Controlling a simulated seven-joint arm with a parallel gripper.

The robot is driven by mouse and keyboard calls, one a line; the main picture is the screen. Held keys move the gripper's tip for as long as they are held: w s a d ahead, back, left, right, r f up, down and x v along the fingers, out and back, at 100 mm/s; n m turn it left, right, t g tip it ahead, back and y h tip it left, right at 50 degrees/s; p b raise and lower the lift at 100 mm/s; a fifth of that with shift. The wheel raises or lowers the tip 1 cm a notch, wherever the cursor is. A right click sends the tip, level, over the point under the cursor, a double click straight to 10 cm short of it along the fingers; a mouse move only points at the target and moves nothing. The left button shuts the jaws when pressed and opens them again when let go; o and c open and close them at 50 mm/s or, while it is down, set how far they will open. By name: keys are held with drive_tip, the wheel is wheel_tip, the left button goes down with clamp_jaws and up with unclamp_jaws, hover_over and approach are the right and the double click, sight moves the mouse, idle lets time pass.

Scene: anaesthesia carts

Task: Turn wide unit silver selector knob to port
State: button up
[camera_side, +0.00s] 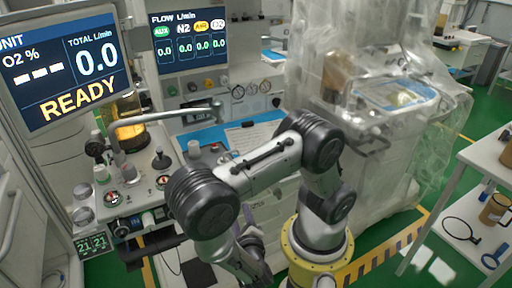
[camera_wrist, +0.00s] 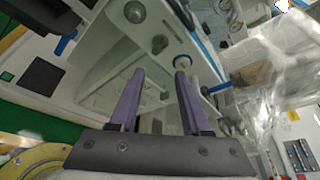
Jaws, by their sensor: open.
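My gripper (camera_wrist: 159,78) is open and empty in the wrist view, its two purple fingers apart. Beyond the fingertips is a pale cabinet or panel (camera_wrist: 110,75) with round fittings: a grey one (camera_wrist: 159,44), a pale one (camera_wrist: 135,12) and a whitish disc (camera_wrist: 182,62). In the side view my gripper (camera_side: 250,240) is low, below my arm and partly hidden by it. I cannot tell for certain which is the silver selector knob.
A READY screen (camera_side: 66,62) and a flow screen (camera_side: 185,38) stand above the machines. A plastic-draped unit (camera_side: 385,140) is behind my arm. A white side table (camera_side: 490,165) is at right, with green floor between.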

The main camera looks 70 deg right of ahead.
wheel_tip(320, 180, up, 13)
drive_tip(key=w+d+m+g+y, duration=0.25)
drive_tip(key=m+g, duration=0.45)
drive_tip(key=m, duration=0.8)
drive_tip(key=s+a+r+m+t+y, duration=0.1)
drive_tip(key=s+r+m+y, duration=0.2)
drive_tip(key=m, duration=0.4)
drive_tip(key=s+a+r+m+t+y, duration=0.1)
drive_tip(key=s+r+m+t+y, duration=0.1)
drive_tip(key=s+r+m+y, duration=0.2)
wheel_tip(320, 180, up, 4)
drive_tip(key=m+y, duration=0.1)
drive_tip(key=m, duration=0.2)
drive_tip(key=shift+a+r+m+t, duration=0.2)
drive_tip(key=shift+a+m+t, duration=0.1)
drive_tip(key=shift+m, duration=0.1)
